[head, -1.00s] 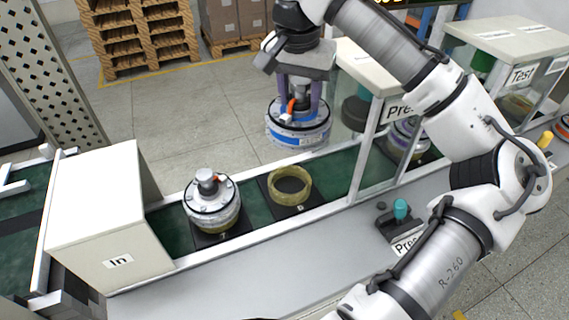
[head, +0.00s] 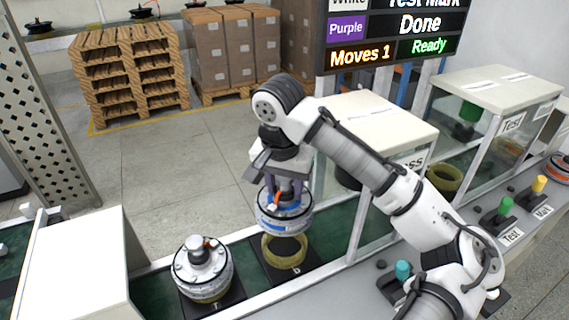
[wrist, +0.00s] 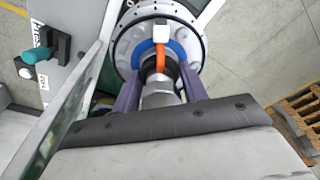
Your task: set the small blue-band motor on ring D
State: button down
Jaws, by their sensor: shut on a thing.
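The blue-band motor (head: 285,218) hangs upright in my gripper (head: 283,190), whose purple fingers are shut on its top. The motor is a silver disc with a blue band and an orange cable; its top shows in the wrist view (wrist: 126,50). Ring D (head: 286,263) is an olive ring on a black plate marked D, on the green conveyor. The motor is just above the ring and overlaps its back edge in the head view. A small gap seems to show, but contact is hard to tell. The wrist view hides the ring.
Another silver motor (head: 203,272) stands on a plate to the left, near the white In box (head: 75,262). The glass-sided press station (head: 375,130) is close on the right. A teal-knobbed lever (head: 403,270) stands in front. A screen reads Moves 1, Ready.

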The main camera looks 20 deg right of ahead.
aim_at(281, 182)
notch_tip(281, 182, down, 9)
jog(key=shift+f+p, duration=0.15)
jog(key=shift+p, duration=0.4)
jog(key=c, duration=0.8)
grip_release()
jog(key=shift+f, duration=0.1)
jog(key=shift+o, duration=0.2)
jog(key=r, duration=0.4)
jog(key=s+r+b, duration=0.1)
jog(key=r, duration=0.3)
jog(key=a+r, duration=0.1)
jog(key=r, duration=0.3)
jog(key=shift+s+b, duration=0.3)
jog(key=shift+b, duration=0.1)
